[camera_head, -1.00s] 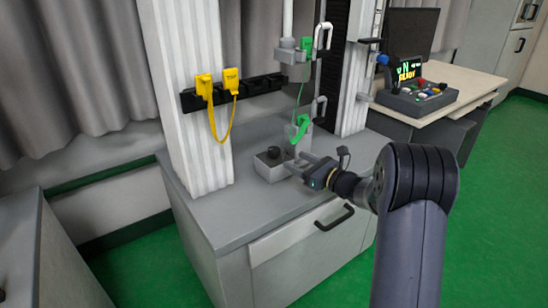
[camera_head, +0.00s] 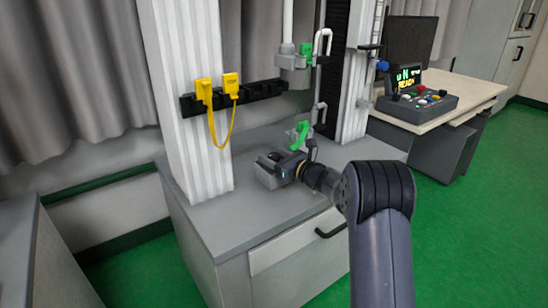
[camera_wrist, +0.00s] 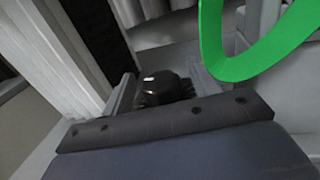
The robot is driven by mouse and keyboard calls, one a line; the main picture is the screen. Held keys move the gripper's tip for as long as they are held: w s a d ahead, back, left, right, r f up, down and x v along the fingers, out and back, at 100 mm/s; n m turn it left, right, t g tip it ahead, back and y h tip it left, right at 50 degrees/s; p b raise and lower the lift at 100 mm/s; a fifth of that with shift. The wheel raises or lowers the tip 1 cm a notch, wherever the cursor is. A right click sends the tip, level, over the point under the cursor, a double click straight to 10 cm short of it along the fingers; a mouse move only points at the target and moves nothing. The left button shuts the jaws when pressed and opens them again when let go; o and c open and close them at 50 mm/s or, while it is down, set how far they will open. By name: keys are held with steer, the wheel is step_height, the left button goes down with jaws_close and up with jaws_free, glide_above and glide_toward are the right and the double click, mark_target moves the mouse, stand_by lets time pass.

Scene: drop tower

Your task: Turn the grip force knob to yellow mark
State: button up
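The black grip force knob (camera_wrist: 165,90) shows in the wrist view, just beyond my gripper's dark body. A small white mark sits on its top. My gripper (camera_wrist: 164,92) has one light grey finger on each side of the knob. Whether the fingers press on it is too unclear to tell. In the head view my gripper (camera_head: 275,164) is low over the grey knob box (camera_head: 268,181) on the cabinet top, and it mostly hides the knob. I cannot make out a yellow mark by the knob in either view.
A green clamp (camera_head: 299,134) stands just behind my gripper, and a green loop (camera_wrist: 240,66) crosses the wrist view's upper right. Yellow plugs with a cable (camera_head: 219,90) hang on a black rail. A control panel (camera_head: 417,104) stands on the right desk. The cabinet's front top is clear.

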steer(key=c, duration=0.9)
steer(key=shift+f+m+t+h+b, duration=0.15)
steer(key=shift+m+t+h+b, duration=0.3)
steer(key=shift+b, duration=0.4)
steer(key=m+t+h+b, duration=0.1)
steer(key=b, duration=0.1)
steer(key=m+h+b, duration=0.1)
steer(key=b, duration=0.2)
steer(key=shift+a+f+t+h, duration=0.1)
steer(key=shift+f+t+h, duration=0.15)
steer(key=shift+t, duration=0.1)
steer(key=m+h+b, duration=0.1)
steer(key=b, duration=0.1)
steer(key=m+t+h+b, duration=0.1)
steer(key=b, duration=0.1)
steer(key=shift+r+h+b, duration=0.2)
steer(key=shift+h+b, duration=0.15)
steer(key=shift+h, duration=0.05)
steer(key=shift+r+m+t+h+b, duration=0.2)
steer(key=shift+m+t+h+b, duration=0.5)
steer(key=shift+h+b, duration=0.45)
steer(key=o, duration=0.9)
steer(key=shift+s, duration=0.1)
